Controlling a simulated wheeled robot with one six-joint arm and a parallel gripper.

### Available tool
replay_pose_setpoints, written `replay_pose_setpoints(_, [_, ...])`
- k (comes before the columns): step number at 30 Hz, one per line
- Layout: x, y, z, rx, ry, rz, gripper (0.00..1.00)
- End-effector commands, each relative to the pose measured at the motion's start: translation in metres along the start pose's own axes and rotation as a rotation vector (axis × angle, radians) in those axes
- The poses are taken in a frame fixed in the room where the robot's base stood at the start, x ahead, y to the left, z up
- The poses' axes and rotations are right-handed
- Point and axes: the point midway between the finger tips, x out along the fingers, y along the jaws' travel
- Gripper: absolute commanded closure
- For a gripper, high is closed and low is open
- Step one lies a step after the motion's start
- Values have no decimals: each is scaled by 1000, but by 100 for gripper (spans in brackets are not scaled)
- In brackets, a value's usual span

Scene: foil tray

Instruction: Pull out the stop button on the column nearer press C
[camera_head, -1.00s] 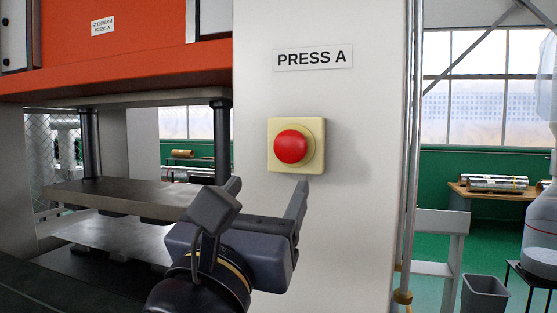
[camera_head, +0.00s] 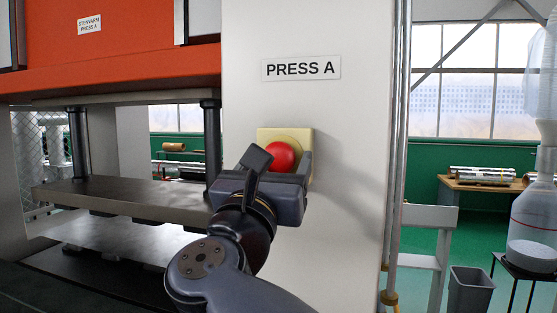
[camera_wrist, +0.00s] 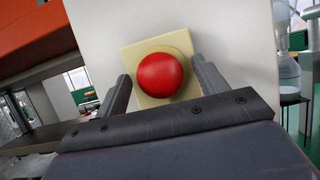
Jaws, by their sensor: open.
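The red stop button (camera_head: 280,157) sits on a cream backplate (camera_head: 296,139) on a white column (camera_head: 345,135) with a sign reading PRESS A (camera_head: 301,68). No label for press C shows in any view. My gripper (camera_head: 287,165) is open in front of this button. In the wrist view the red button (camera_wrist: 161,75) lies between the two fingers of my gripper (camera_wrist: 162,85), with a gap on each side. I cannot tell how far the fingertips reach past the button's head. Part of the backplate is hidden behind my gripper in the head view.
The orange press (camera_head: 130,50) with its dark platens (camera_head: 120,195) stands left of the column. A vertical pipe (camera_head: 395,150) runs along the column's right edge. A grey bin (camera_head: 470,290) and a table with shiny rolls (camera_head: 480,183) are at right.

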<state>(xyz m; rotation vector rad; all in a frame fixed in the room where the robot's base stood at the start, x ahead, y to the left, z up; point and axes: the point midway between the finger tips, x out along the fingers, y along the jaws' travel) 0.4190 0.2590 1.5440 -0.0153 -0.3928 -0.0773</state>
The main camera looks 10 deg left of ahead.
Motion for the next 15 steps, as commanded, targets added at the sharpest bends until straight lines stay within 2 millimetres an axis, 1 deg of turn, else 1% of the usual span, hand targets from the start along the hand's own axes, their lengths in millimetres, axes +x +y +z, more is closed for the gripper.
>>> replay_pose_setpoints(5, [0, 0, 0, 0, 0, 0, 32])
replay_pose_setpoints(15, [0, 0, 0, 0, 0, 0, 59])
